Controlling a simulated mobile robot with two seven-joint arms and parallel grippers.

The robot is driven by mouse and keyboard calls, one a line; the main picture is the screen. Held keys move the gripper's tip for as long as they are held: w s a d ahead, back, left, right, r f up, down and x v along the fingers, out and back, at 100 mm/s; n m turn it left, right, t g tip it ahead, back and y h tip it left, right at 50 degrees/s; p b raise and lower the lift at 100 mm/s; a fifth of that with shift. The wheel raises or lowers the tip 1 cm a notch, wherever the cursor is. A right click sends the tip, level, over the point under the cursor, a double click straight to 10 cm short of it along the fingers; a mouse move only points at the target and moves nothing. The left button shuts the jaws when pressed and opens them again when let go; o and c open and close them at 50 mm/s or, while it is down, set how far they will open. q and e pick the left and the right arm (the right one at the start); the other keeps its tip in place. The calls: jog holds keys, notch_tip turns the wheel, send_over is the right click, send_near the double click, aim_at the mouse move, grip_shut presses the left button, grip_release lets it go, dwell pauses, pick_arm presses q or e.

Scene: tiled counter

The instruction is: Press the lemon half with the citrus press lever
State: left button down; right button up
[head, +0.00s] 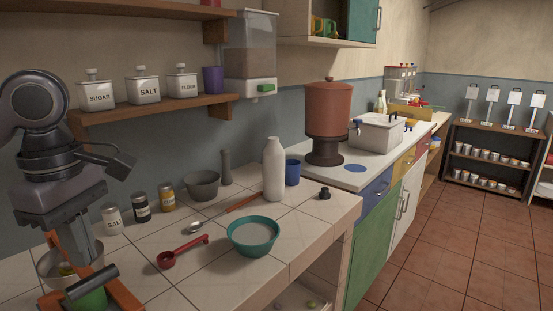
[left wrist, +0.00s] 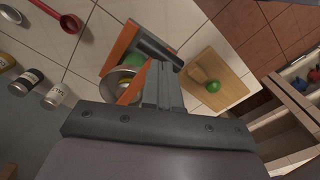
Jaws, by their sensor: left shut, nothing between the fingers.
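The citrus press has an orange frame (head: 122,291) at the lower left of the head view. Its dark grey lever (head: 92,282) has a bar-shaped end, and the lever also shows in the left wrist view (left wrist: 156,50). My left gripper (head: 90,260) points down, shut and empty, just above or beside the lever; I cannot tell whether they touch. A metal bowl (left wrist: 116,82) is partly hidden by the press and fingers. Something green (left wrist: 138,63) shows beside the lever. I cannot make out the lemon half for certain. My right gripper is not in view.
A green round fruit (left wrist: 213,87) rests on a wooden board (left wrist: 205,65) near the press. A red measuring spoon (head: 180,252), teal bowl (head: 253,238), white bottle (head: 273,170) and several small jars stand on the tiled counter. A shelf (head: 150,108) hangs above.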

pick_arm(q)
jog(key=shift+r, duration=0.1)
dwell(0.4)
notch_tip(320, 180, up, 2)
jog(key=shift+r+p, duration=0.1)
jog(key=shift+p, duration=0.8)
jog(key=shift+r+p, duration=0.55)
jog(key=shift+r, duration=0.05)
notch_tip(320, 180, up, 6)
jog(key=p, duration=0.4)
jog(key=shift+f, duration=0.25)
